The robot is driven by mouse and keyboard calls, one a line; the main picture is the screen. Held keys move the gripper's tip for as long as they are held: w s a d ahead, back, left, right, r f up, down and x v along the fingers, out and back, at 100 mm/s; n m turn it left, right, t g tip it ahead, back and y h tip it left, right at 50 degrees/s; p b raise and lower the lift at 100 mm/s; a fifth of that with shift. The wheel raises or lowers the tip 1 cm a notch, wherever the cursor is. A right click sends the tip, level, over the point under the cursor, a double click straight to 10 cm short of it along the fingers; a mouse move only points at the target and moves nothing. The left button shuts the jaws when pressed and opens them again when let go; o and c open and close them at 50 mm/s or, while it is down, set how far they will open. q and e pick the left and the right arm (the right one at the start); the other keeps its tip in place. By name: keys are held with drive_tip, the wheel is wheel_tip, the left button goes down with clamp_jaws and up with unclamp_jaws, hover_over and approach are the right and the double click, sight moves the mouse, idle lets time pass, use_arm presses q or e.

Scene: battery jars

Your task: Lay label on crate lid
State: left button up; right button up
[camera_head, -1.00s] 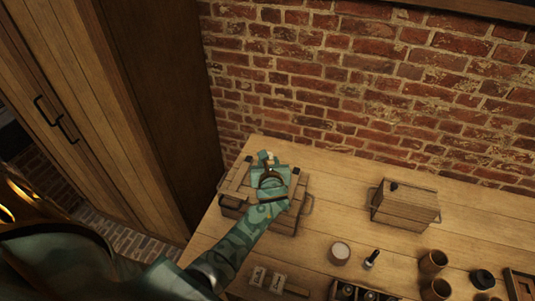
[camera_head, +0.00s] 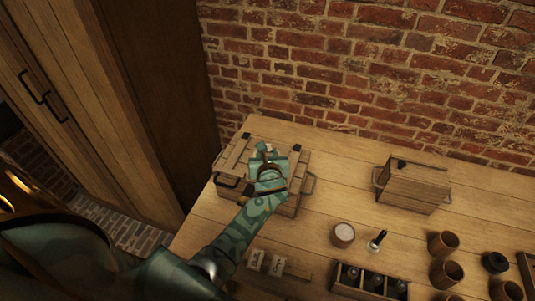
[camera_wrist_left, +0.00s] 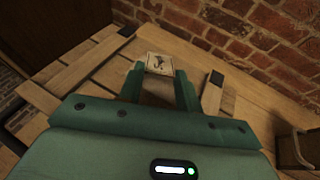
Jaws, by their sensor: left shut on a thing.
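The wooden crate (camera_head: 230,163) stands at the left end of the table, with dark corner pieces and metal handles. Its planked lid also shows in the left wrist view (camera_wrist_left: 88,62). My left gripper (camera_head: 267,154) is over the lid. In the left wrist view its fingers (camera_wrist_left: 160,82) are shut on a small pale label (camera_wrist_left: 159,64) with a dark printed figure. The label is over the lid's far part; I cannot tell whether it touches the wood. In the head view the gripper mostly hides it. My right gripper is not in view.
A smaller wooden box (camera_head: 414,188) stands to the right. A pale round jar (camera_head: 343,234), a brush-like tool (camera_head: 376,242), brown cups (camera_head: 443,243) and a bottle tray (camera_head: 345,291) stand nearer. A brick wall (camera_head: 380,80) rises behind.

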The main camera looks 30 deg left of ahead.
use_arm(q)
drive_tip(key=shift+f+b, duration=0.3)
drive_tip(key=shift+f, duration=0.35)
drive_tip(key=o, duration=1)
drive_tip(key=shift+r, duration=0.1)
